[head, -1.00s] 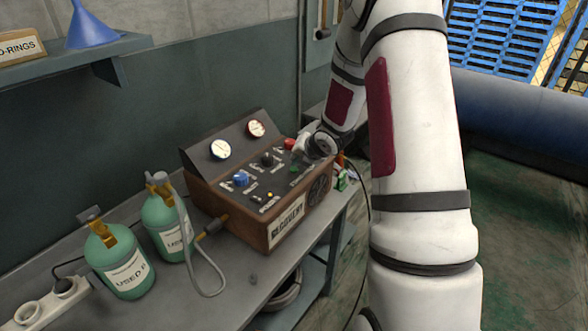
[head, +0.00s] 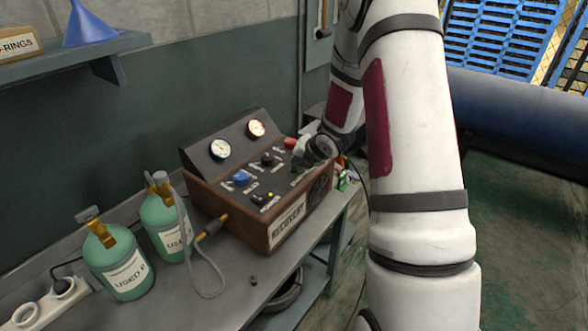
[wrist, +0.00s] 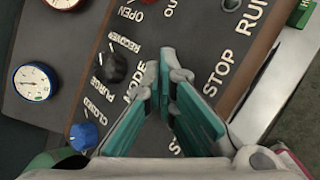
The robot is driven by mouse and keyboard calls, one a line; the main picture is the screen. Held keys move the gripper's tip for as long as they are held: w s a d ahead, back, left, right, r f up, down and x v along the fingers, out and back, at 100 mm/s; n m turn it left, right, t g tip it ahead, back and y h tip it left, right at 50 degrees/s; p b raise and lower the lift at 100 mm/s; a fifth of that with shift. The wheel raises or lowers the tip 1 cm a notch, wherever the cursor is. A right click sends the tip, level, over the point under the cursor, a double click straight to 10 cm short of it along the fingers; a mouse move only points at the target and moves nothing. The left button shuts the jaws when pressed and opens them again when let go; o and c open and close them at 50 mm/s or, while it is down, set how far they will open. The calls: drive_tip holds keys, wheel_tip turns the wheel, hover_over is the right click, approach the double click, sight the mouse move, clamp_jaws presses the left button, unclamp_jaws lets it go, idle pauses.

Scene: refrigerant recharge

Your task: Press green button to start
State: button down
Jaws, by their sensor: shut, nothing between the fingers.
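The recovery machine (head: 285,228) is a brown box with a dark sloped control panel. A small dark green spot, apparently the green button (head: 296,169), shows near the panel's right side in the head view, partly shadowed by my gripper (head: 310,158). In the wrist view my gripper (wrist: 172,75) is shut and empty, its teal-padded fingers meeting over the panel between the MODE and STOP labels. The green button cannot be made out there; the fingers hide part of the panel. I cannot tell whether the fingertips touch the panel.
The panel carries a black mode knob (wrist: 109,67), a blue knob (wrist: 84,136), a red control (head: 290,143) and two gauges. Two green cylinders (head: 125,265) and a grey hose (head: 215,272) stand left on the workbench (head: 238,297). Floor to the right is open.

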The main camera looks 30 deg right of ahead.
drive_tip(key=shift+f, duration=0.1)
idle(0.4)
drive_tip(key=shift+r+p, duration=0.35)
drive_tip(key=shift+r, duration=0.3)
drive_tip(key=shift+s+r+p, duration=0.15)
drive_tip(key=shift+r+p, duration=1.5)
drive_tip(key=shift+r, duration=0.75)
drive_tip(key=shift+r+p, duration=0.35)
drive_tip(key=shift+r, duration=0.2)
